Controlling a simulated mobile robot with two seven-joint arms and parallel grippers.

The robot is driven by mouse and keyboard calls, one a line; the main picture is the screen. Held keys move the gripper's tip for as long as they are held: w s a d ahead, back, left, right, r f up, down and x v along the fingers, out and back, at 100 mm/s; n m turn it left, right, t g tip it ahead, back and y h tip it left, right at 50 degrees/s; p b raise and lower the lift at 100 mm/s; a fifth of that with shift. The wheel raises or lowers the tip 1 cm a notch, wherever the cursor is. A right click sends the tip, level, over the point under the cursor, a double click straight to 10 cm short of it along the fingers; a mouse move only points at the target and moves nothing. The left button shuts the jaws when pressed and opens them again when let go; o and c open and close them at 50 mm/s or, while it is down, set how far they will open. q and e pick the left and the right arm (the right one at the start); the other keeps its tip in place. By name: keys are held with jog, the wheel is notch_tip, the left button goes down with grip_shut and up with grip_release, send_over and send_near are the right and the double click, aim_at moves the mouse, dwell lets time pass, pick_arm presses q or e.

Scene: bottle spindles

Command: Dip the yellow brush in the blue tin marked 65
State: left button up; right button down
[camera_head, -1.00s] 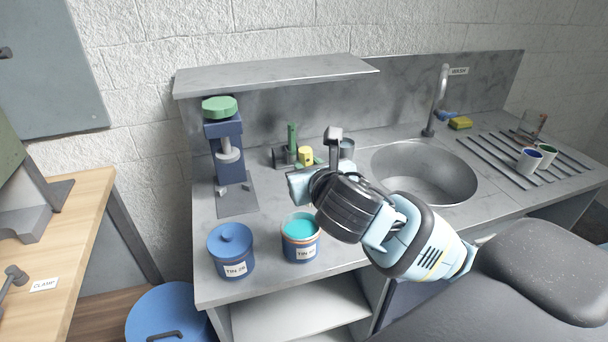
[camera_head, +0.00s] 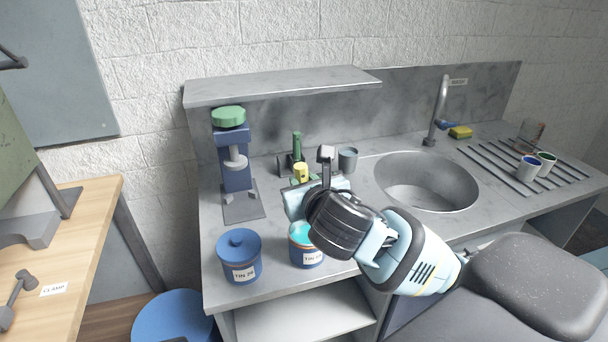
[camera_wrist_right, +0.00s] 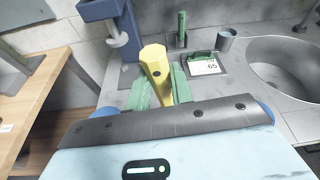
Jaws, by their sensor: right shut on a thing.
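The yellow brush (camera_head: 301,172) is held in my right gripper (camera_head: 312,192). In the right wrist view its yellow handle (camera_wrist_right: 156,68) stands between the green finger pads (camera_wrist_right: 160,88). Its bristle end is hidden behind the gripper. A blue open tin (camera_head: 306,257) with teal paint stands on the counter just below and in front of the gripper. Its label starts "TIN", but the number is too small to read surely. The gripper covers part of its mouth. My left gripper is not in view.
A lidded blue tin (camera_head: 239,258) stands to the left of the open tin. A blue press with a green top (camera_head: 232,150), a grey cup (camera_head: 347,159) and a sink (camera_head: 425,182) are behind.

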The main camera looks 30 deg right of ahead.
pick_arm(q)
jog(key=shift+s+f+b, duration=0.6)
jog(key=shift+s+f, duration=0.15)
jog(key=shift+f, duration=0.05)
pick_arm(e)
notch_tip(320, 180, down, 8)
jog(key=shift+d+f, duration=0.15)
jog(key=shift+d, duration=0.1)
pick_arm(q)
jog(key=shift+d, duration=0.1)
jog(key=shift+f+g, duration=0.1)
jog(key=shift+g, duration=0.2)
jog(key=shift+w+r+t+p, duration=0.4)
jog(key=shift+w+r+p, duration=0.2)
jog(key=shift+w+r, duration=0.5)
pick_arm(e)
jog(key=r, duration=0.5)
jog(key=shift+a+r, duration=0.25)
jog(key=shift+r, duration=0.15)
